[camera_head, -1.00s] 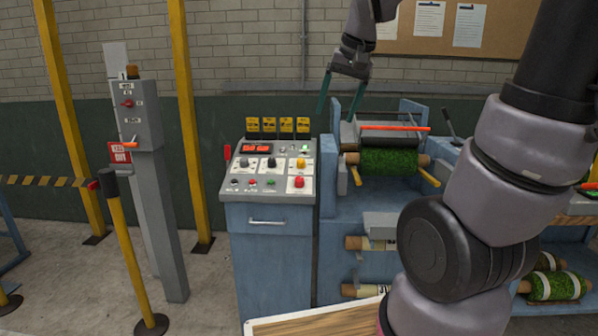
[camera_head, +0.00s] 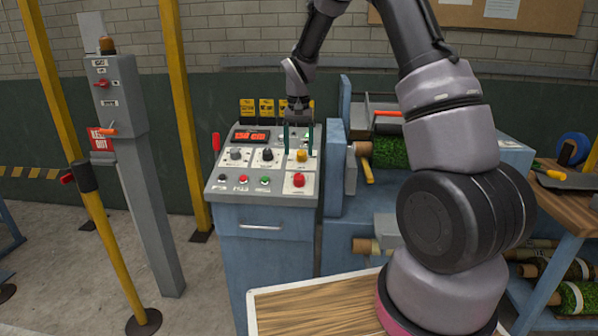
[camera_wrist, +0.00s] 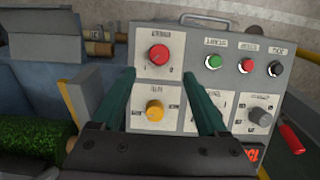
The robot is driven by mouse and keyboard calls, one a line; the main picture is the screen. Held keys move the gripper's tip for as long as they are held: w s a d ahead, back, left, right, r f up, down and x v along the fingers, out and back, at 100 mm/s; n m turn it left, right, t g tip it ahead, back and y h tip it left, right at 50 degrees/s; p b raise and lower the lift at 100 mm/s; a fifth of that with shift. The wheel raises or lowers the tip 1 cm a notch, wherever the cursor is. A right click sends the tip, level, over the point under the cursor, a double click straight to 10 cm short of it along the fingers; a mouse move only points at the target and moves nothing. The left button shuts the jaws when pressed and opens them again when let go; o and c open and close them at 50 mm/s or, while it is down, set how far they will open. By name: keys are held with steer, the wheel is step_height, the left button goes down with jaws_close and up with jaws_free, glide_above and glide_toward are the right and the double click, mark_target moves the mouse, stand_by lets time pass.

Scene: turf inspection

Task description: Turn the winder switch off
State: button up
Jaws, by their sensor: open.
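The control panel (camera_head: 226,186) is the sloped light top of a blue cabinet. It carries a yellow knob (camera_head: 302,156), a red knob (camera_head: 299,180), a black knob (camera_head: 267,155) and a grey knob (camera_head: 235,154). Their labels are too small to read, so I cannot tell which is the winder switch. My gripper (camera_head: 298,148) is open and points down over the panel's right side. In the wrist view, the gripper fingers (camera_wrist: 156,74) spread either side of the yellow knob (camera_wrist: 154,110). The red knob (camera_wrist: 159,54) lies just past the fingertips. Contact cannot be told.
A row of small buttons (camera_head: 244,180) lines the panel's front edge, with a red lever (camera_head: 216,142) at its left. The turf roller machine (camera_head: 390,151) stands close on the right. A grey post (camera_head: 121,100) with a red switch and yellow poles stand left.

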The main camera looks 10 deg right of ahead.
mark_target(299, 176)
step_height(299, 176, down, 9)
stand_by(0.3)
jaws_close()
